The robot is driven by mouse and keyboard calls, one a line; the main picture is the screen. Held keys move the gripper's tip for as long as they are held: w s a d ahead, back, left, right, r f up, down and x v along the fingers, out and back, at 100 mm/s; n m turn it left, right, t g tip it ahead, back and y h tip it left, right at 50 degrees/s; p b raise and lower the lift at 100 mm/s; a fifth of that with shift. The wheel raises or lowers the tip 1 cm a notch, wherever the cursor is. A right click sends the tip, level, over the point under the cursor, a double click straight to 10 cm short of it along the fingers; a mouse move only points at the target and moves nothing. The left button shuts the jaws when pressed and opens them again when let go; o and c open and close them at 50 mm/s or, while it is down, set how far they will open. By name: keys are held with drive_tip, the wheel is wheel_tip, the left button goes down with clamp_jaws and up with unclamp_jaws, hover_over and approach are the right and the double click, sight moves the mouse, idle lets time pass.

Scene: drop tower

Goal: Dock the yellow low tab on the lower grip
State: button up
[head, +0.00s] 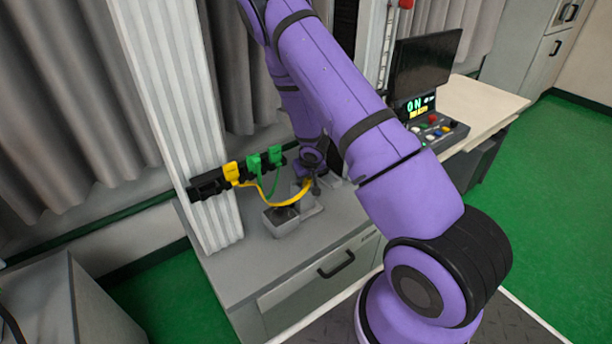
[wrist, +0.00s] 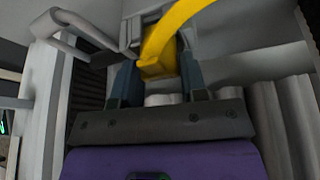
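The yellow low tab (wrist: 158,67) sits between the two blue-grey fingers of my gripper (wrist: 160,82) in the wrist view, and the fingers appear closed on its sides. A yellow cable (head: 287,201) curves from my gripper (head: 309,180) in the head view, up to a yellow plug (head: 232,172) on the black rail. The tab itself is mostly hidden by my wrist in the head view. Small grey blocks stand on the cabinet just below and beside my gripper. I cannot tell for sure which part is the lower grip.
The black rail (head: 208,184) also carries green plugs (head: 264,159) with a green cable. A white ribbed column (head: 166,95) stands left of it. An open-topped grey block (head: 281,220) is on the grey cabinet (head: 240,268). A monitor (head: 425,62) and control box (head: 440,131) stand at right.

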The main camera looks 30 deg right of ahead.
drive_tip(key=o, duration=0.4)
drive_tip(key=shift+r, duration=0.1)
drive_tip(key=v, duration=1.2)
idle(0.5)
